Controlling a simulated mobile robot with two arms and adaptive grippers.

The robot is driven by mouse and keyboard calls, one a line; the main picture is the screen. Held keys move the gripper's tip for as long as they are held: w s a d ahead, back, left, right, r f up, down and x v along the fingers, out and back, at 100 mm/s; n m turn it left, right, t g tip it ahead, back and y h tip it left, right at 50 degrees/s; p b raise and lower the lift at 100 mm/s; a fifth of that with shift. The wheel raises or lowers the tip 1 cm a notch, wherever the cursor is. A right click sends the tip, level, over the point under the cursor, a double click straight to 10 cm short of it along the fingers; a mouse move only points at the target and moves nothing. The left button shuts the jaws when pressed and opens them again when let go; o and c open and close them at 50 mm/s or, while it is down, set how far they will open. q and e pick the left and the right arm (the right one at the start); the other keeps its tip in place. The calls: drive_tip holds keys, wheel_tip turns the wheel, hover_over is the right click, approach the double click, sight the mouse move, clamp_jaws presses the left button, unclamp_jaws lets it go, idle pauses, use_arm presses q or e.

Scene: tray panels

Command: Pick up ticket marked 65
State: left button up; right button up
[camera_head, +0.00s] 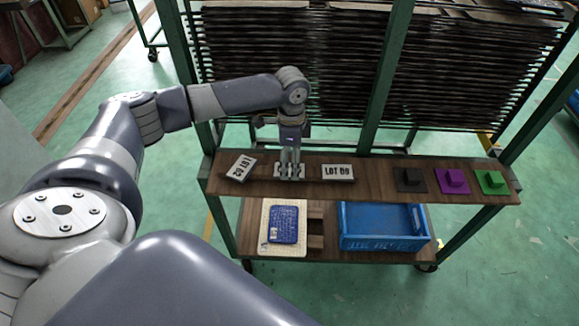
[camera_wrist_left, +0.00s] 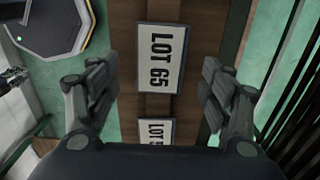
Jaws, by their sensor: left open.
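The ticket marked LOT 65 (camera_wrist_left: 161,58) is a white plate with black text and a dark edge. In the left wrist view it lies flat on the brown shelf, between and beyond my left gripper's fingers (camera_wrist_left: 160,95). In the head view my left gripper (camera_head: 290,172) points down over this middle ticket (camera_head: 278,173) and partly covers it. The jaws are open, with nothing held between them. A third, turned ticket (camera_head: 241,167) lies left. My right gripper is not visible.
The lower shelf holds a blue bin (camera_head: 383,243) and a pale board (camera_head: 270,243) with a blue card (camera_head: 285,224). A green-framed rack (camera_head: 388,90) stands behind.

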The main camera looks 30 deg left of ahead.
use_arm(q)
drive_tip(key=shift+f, duration=1.15)
drive_tip(key=c, duration=1)
drive_tip(key=shift+o, duration=0.2)
drive_tip(key=shift+r, duration=0.1)
